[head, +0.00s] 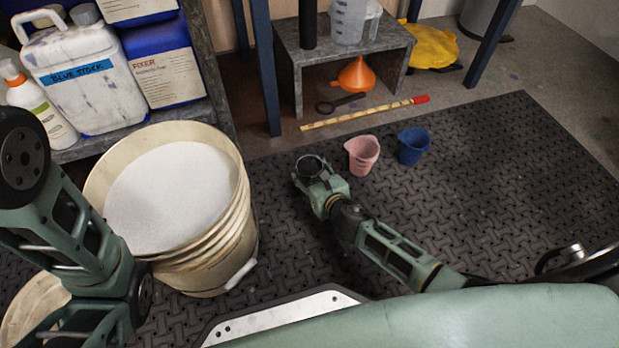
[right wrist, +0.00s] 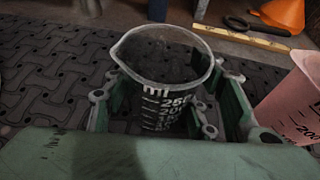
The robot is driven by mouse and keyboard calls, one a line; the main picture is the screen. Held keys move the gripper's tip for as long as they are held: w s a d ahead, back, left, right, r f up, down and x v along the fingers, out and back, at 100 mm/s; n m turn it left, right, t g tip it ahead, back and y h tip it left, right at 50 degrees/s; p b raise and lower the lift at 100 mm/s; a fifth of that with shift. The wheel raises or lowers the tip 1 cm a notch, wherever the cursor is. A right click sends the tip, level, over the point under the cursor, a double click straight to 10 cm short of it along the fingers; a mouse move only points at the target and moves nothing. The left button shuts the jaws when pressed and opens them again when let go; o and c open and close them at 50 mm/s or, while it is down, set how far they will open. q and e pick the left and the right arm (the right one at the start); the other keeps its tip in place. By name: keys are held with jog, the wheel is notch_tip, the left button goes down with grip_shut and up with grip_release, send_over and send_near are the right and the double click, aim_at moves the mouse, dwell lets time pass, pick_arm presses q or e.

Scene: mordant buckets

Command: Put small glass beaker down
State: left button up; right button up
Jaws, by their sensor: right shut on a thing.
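The small glass beaker (right wrist: 165,62) is clear with white volume marks and stands upright between the fingers of my right gripper (right wrist: 155,105) in the right wrist view. In the head view the rim of the small glass beaker (head: 311,163) shows at the end of my right gripper (head: 309,178), low over the black mat (head: 480,190). I cannot tell whether its base touches the mat. My left arm comes in at the left of the head view, but its gripper is out of sight.
A pink cup (head: 362,153) and a blue cup (head: 413,146) stand just right of the beaker. A big bucket of white powder (head: 245,225) stands to the left. Behind are a low grey stand (head: 395,45), an orange funnel (head: 357,75) and a yellow stick (head: 355,114). The mat's right side is clear.

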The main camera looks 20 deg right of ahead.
jog(key=shift+r, duration=0.15)
jog(key=shift+f, duration=0.2)
jog(key=o, duration=1.2)
jog(key=shift+r, duration=0.3)
jog(key=p+v, duration=0.5)
jog(key=v, duration=0.5)
jog(key=shift+s+r, duration=0.1)
jog(key=shift+s, duration=0.25)
jog(key=shift+s+d+r, duration=0.15)
jog(key=shift+s, duration=0.4)
